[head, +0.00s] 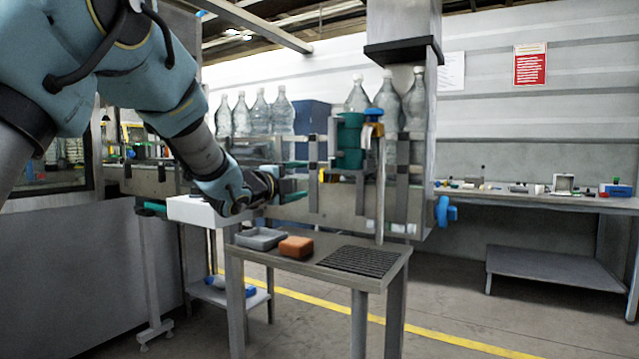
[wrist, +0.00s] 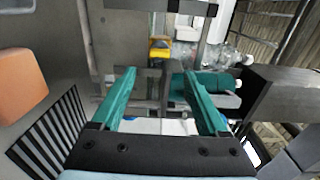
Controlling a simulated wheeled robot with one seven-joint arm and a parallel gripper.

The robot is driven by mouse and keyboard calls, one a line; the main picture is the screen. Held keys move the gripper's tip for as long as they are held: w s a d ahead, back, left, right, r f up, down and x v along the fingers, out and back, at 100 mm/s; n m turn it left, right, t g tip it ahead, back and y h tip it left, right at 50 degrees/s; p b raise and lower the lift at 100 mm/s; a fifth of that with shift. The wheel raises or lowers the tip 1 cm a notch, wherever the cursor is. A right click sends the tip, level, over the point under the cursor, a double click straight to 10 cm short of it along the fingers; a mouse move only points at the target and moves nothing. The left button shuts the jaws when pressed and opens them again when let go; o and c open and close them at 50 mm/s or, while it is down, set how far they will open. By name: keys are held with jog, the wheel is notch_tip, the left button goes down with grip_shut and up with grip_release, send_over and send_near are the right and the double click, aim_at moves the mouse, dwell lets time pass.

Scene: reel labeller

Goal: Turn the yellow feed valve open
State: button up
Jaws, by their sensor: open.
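The yellow feed valve (head: 323,176) shows as a small yellow part on the front of the machine, low and left of a green cylinder (head: 348,142). In the wrist view the yellow valve (wrist: 159,48) lies beyond and between the fingertips, with a dark part across its near edge. My gripper (head: 296,181) is open and empty, just left of the valve in the head view. Its two green fingers in the wrist view (wrist: 153,74) frame a gap with nothing held. The fingers look apart from the valve. The valve's handle angle is too small to tell.
Clear bottles (head: 388,100) stand behind.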

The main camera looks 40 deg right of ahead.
aim_at(321, 177)
jog(key=p+x, duration=0.2)
jog(key=x, duration=0.8)
jog(key=shift+w+p, duration=0.1)
jog(key=shift+p, duration=0.25)
jog(key=shift+c, duration=0.2)
grip_shut()
